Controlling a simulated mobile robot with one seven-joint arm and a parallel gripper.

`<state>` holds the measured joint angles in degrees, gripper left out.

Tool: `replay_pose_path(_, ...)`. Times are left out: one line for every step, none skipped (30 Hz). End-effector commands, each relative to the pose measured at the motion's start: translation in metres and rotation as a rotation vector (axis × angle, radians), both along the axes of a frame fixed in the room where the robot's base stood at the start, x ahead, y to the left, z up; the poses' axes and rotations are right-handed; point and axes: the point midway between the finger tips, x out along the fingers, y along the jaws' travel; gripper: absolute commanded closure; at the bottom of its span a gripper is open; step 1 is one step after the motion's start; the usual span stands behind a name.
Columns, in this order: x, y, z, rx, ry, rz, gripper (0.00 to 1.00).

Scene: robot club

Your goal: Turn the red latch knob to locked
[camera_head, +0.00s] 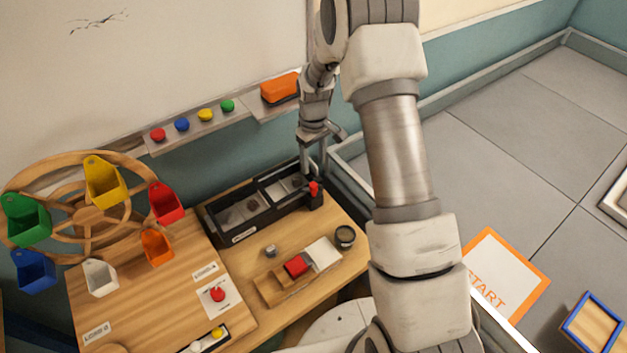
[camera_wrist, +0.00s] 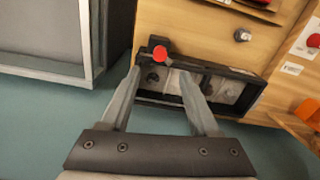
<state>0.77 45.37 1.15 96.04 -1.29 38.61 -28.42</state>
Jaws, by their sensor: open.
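A red knob (camera_head: 314,188) stands on a small black block at the right end of a black box (camera_head: 233,237) on the wooden bench. In the wrist view the knob (camera_wrist: 160,55) shows just beyond and between the fingertips. My gripper (camera_head: 314,172) is open and empty, pointing down at the knob from above. Its fingers (camera_wrist: 160,73) spread to either side of it in the wrist view. I cannot tell whether they touch it. Another red knob (camera_head: 217,294) sits on a white plate on the wooden panel to the left.
A wheel with coloured bins (camera_head: 90,213) stands at the left. A ledge with coloured buttons (camera_head: 193,124) and an orange block (camera_head: 280,88) runs along the wall behind. A red block (camera_head: 296,265) and a dark round cup (camera_head: 345,237) are on the bench.

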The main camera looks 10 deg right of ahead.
Motion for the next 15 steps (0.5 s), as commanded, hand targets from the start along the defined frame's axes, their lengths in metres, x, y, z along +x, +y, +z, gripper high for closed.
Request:
replay_pose_path(-0.001,0.0,-0.011,0.0,0.004,0.0,0.38)
replay_pose_path(-0.001,0.0,-0.017,0.0,0.004,0.0,0.38)
replay_pose_path(-0.001,0.0,-0.025,0.0,0.004,0.0,0.38)
replay_pose_path(-0.001,0.0,-0.031,-0.001,0.004,0.001,0.38)
replay_pose_path(-0.001,0.0,-0.037,-0.001,0.004,0.001,0.38)
replay_pose_path(-0.001,0.0,-0.045,-0.001,0.004,0.001,0.38)
replay_pose_path(-0.001,0.0,-0.05,-0.001,0.003,0.001,0.38)
replay_pose_path(-0.001,0.0,-0.055,0.0,0.004,0.001,0.38)
replay_pose_path(-0.001,0.0,-0.062,-0.001,0.003,0.001,0.38)
replay_pose_path(-0.001,0.0,-0.066,-0.001,0.003,0.002,0.38)
replay_pose_path(-0.001,0.0,-0.071,-0.001,0.003,0.002,0.38)
replay_pose_path(0.0,0.0,-0.075,-0.001,0.002,0.002,0.38)
replay_pose_path(0.0,0.0,-0.079,-0.001,0.002,0.002,0.38)
replay_pose_path(0.0,0.0,-0.082,0.0,0.001,0.002,0.38)
replay_pose_path(0.0,0.0,-0.085,0.0,0.001,0.003,0.38)
